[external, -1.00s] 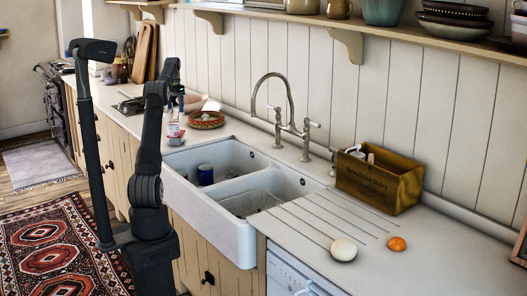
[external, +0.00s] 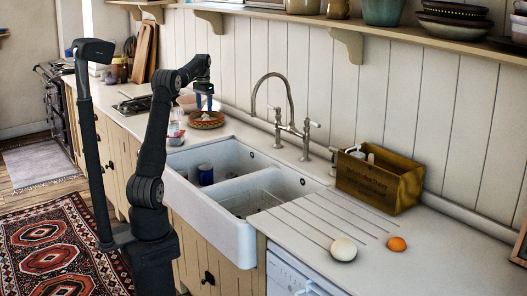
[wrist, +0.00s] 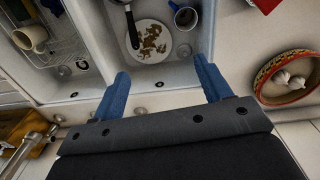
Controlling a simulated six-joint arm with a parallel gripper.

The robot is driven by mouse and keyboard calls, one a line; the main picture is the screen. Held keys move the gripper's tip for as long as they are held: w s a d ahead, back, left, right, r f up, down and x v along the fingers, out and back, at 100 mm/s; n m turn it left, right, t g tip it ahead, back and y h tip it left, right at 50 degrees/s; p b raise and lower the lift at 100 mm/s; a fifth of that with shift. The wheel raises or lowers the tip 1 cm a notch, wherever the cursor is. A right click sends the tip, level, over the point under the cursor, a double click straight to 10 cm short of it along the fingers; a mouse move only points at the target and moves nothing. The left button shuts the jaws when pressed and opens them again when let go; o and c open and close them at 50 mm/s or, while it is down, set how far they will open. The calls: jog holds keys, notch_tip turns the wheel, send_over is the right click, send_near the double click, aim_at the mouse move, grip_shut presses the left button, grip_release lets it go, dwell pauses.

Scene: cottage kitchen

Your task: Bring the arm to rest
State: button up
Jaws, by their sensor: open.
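My gripper (external: 206,102) hangs at the end of my raised, bent arm, over the counter at the back left of the sink, near the patterned bowl in the external view. In the wrist view its two blue fingers (wrist: 163,86) are spread wide with nothing between them. The back rim of the sink shows beyond them, and the patterned bowl (wrist: 284,78) with white bulbs in it is to their right, apart from them.
The double sink (external: 228,228) holds a blue mug (wrist: 185,17) and a plate with brown scraps (wrist: 152,57). A tap (external: 291,112), wooden crate (external: 380,184), white round item (external: 343,249) and orange item (external: 397,244) are to the right. The ribbed drainer is otherwise clear.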

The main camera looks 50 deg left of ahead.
jog(key=w+d+f+m, duration=0.1)
jog(key=d+f+m, duration=0.3)
jog(key=d, duration=0.9)
jog(key=w+d+f+m, duration=0.15)
jog(key=d+f, duration=0.35)
jog(key=d, duration=0.7)
jog(key=s+d+f+m, duration=0.1)
jog(key=s+d+m, duration=0.2)
jog(key=d, duration=1.2)
jog(key=s+d+f+m, duration=0.2)
jog(key=s+d+m, duration=0.1)
jog(key=d, duration=1.1)
jog(key=shift+s+d, duration=0.4)
jog(key=shift+s, duration=0.25)
